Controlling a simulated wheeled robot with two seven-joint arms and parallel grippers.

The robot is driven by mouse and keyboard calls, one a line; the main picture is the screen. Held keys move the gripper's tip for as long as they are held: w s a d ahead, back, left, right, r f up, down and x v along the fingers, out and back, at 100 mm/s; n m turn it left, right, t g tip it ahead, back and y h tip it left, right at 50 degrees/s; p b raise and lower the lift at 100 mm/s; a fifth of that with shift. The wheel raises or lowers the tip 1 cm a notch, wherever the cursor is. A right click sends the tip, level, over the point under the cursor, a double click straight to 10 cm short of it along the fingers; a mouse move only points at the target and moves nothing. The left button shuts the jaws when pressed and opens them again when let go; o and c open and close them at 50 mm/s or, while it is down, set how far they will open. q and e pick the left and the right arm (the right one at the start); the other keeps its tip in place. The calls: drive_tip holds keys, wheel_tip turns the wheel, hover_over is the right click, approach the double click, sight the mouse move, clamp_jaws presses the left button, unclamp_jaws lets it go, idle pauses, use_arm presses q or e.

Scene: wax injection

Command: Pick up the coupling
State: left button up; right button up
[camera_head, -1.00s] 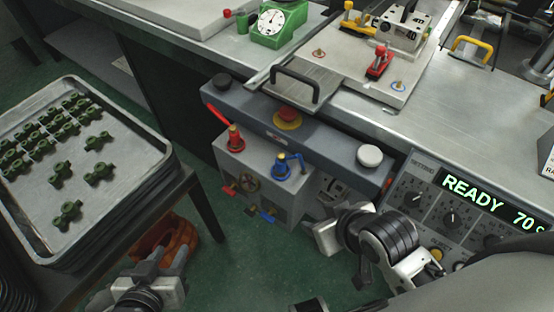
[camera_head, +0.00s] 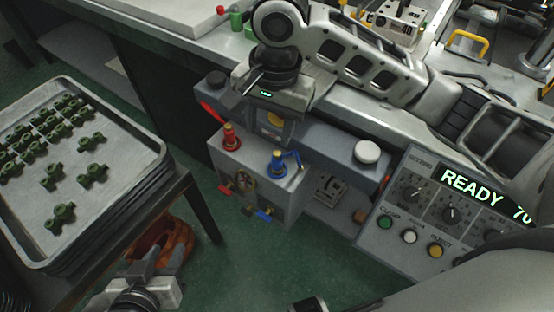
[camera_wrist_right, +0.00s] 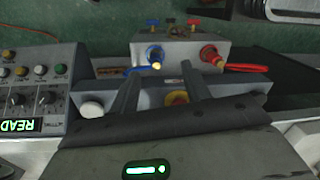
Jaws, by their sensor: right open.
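Several dark green branched fittings, which may be the couplings, lie on a metal tray (camera_head: 128,180) at the left; one fitting (camera_head: 60,216) lies near its front edge. My right gripper (camera_head: 273,122) is above the machine's front bar, far right of the tray.
A grey valve box (camera_head: 262,185) has a red valve (camera_head: 229,136) and a blue valve (camera_head: 279,160). A control panel (camera_head: 420,215) reading READY stands at the right. An orange object (camera_head: 175,240) lies beyond my left gripper. Green floor is clear between tray and machine.

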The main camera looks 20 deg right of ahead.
sight(277, 152)
drive_tip(key=f+m, duration=0.1)
drive_tip(key=f, duration=0.1)
drive_tip(key=w+d+f+b, duration=0.1)
drive_tip(key=f, duration=0.2)
drive_tip(key=d+f+m+h, duration=0.1)
drive_tip(key=f, duration=0.1)
drive_tip(key=shift+w+d+f+m+b, duration=0.2)
drive_tip(key=shift+m+b, duration=0.1)
drive_tip(key=shift+b, duration=0.1)
drive_tip(key=shift+w+a+f+b, duration=0.1)
drive_tip(key=shift+f+b, duration=0.15)
drive_tip(key=shift+f, duration=1.15)
drive_tip(key=shift+a+f+b, duration=0.1)
drive_tip(key=shift+f+b, duration=0.1)
drive_tip(key=shift+f, duration=1.15)
clamp_jaws()
